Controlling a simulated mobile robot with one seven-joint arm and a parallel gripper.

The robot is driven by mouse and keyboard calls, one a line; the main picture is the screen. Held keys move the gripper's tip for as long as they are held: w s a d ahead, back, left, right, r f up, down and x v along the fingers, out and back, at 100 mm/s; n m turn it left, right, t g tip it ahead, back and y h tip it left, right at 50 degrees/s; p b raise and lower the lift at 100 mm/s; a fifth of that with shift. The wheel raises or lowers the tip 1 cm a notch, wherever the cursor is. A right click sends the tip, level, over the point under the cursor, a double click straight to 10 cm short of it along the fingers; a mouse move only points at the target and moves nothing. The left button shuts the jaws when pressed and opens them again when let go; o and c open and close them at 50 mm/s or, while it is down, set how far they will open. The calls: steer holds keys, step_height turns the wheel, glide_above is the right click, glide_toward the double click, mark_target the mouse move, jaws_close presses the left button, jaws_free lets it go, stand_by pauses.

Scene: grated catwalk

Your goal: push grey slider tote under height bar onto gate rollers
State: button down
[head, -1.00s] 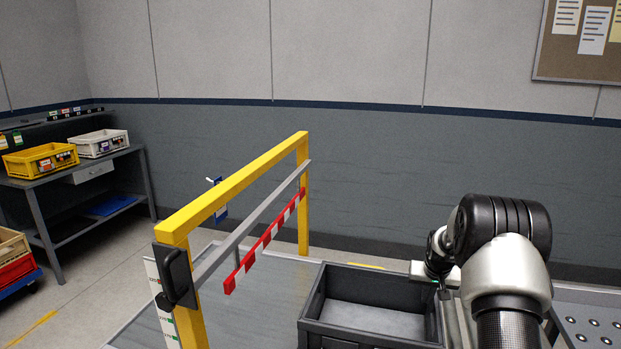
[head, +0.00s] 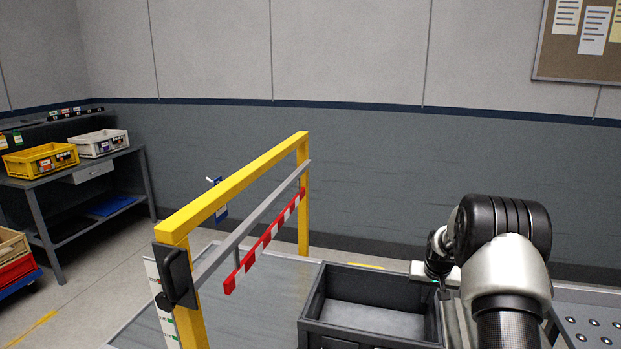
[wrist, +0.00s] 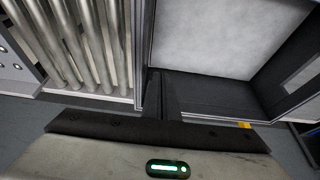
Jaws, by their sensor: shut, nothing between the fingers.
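The grey tote (head: 318,326) stands in the lower middle of the head view, open on top, with a pale floor inside. It also fills the upper right of the wrist view (wrist: 215,95). My gripper (wrist: 161,92) is shut with nothing in it, beside the tote's right wall as the head view has it. Whether it touches that wall I cannot tell. In the head view my arm hides most of the gripper. The grey height bar (head: 250,222) crosses the yellow gate left of the tote, with a red-and-white striped strip (head: 264,243) below it.
Metal rollers (wrist: 85,45) lie on the gripper's other side from the tote. The grey surface (head: 275,285) between tote and gate looks clear. The yellow gate post (head: 303,225) stands at the back. A bench (head: 105,168) with bins is far left.

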step_height(320, 180, down, 5)
steer(key=b, duration=0.4)
steer(key=shift+f, duration=0.2)
steer(key=s+d+b, duration=0.2)
steer(key=s+d, duration=0.1)
steer(key=d, duration=0.7)
steer(key=s+d+b, duration=0.2)
steer(key=s+d, duration=0.1)
steer(key=d, duration=0.7)
steer(key=shift+d, duration=0.25)
stand_by(1.7)
step_height(320, 180, up, 8)
steer(key=p, duration=0.3)
steer(key=shift+p, duration=0.35)
